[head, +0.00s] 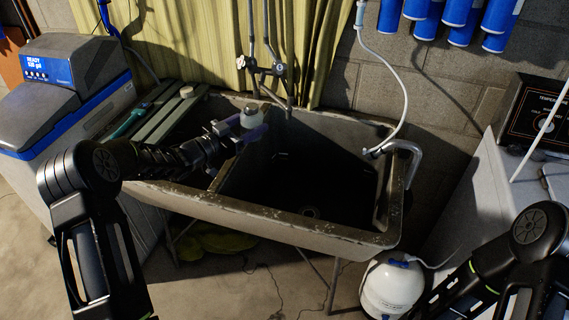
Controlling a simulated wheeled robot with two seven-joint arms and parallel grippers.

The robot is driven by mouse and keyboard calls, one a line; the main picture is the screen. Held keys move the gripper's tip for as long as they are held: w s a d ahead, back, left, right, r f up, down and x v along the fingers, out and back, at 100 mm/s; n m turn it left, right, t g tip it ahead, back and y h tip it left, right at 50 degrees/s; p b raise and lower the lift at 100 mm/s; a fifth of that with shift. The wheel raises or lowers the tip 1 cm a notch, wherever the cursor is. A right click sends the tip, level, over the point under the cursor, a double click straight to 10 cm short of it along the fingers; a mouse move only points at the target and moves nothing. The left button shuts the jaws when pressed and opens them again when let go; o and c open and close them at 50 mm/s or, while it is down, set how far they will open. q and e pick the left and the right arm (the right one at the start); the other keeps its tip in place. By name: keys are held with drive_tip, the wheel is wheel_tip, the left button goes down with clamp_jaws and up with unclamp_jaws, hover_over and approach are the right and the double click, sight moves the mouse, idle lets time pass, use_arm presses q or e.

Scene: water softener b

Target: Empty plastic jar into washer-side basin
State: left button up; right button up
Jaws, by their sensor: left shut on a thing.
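A small pale plastic jar (251,115) is at the back left of the double sink. My left gripper (246,126) is shut on it and holds it above the sink, near the divider between the two basins. The jar looks roughly upright, and its contents cannot be seen. The washer-side basin (300,232) is the large right-hand one; its inside is dark, with a drain at the bottom. My right arm shows at the lower right, but its gripper is out of view.
A faucet (273,71) hangs over the sink's back edge. A hose (402,95) and a curved pipe (413,160) are at the right rim. The washer (470,190) stands right, a white tank (391,288) below. The water softener (62,90) stands left.

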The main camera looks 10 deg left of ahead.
sight(258, 139)
use_arm(q)
drive_tip(key=shift+d+r+m, duration=0.25)
drive_tip(key=shift+m, duration=0.35)
drive_tip(key=f+m+b, duration=0.1)
drive_tip(key=d+f+m+y+b, duration=0.1)
drive_tip(key=b, duration=0.1)
drive_tip(key=d+f+m+b, duration=0.1)
drive_tip(key=m+b, duration=0.1)
drive_tip(key=shift+s+g+y, duration=0.3)
drive_tip(key=shift+s+g, duration=0.05)
drive_tip(key=shift+g, duration=0.05)
drive_tip(key=f+m+b, duration=0.1)
drive_tip(key=b, duration=0.2)
drive_tip(key=shift+f, duration=0.25)
drive_tip(key=f+m+y+b, duration=0.1)
drive_tip(key=m+b, duration=0.1)
drive_tip(key=b, duration=0.1)
drive_tip(key=shift+a+f, duration=0.1)
drive_tip(key=f+m+b, duration=0.1)
drive_tip(key=b, duration=0.3)
drive_tip(key=shift+w+a+f+m+y, duration=0.1)
drive_tip(key=shift+a+f+m+y, duration=0.05)
drive_tip(key=shift+f+m+y, duration=0.2)
idle(0.8)
